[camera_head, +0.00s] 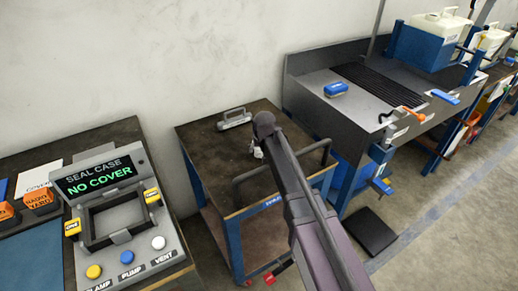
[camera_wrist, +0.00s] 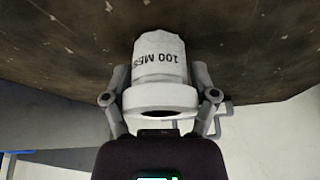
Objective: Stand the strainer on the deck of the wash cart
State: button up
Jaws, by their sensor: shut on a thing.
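The strainer (camera_wrist: 160,62) is a pale cup-like piece marked "100 MES…", with a wide white collar (camera_wrist: 160,100) on the side towards my wrist. My gripper (camera_wrist: 160,82) is shut on it, one finger on each side. The wash cart's brown, worn deck (camera_wrist: 60,50) lies behind the strainer's narrow end; I cannot tell whether they touch. In the head view the cart's deck (camera_head: 206,143) is in the middle, on a blue frame. My arm reaches over its right part, and little of the gripper and strainer shows under my wrist.
A grey handled piece (camera_head: 234,119) lies at the deck's back. A dark rail (camera_head: 250,174) runs along the cart's front right. The seal case station (camera_head: 112,205), reading "NO COVER", is left; a grey sink bench (camera_head: 322,106) is right. The deck's left half is clear.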

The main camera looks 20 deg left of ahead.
jog(key=shift+f, duration=0.15)
jog(key=o, duration=1)
jog(key=p+v, duration=1.1)
jog(key=v, duration=0.1)
dwell(0.7)
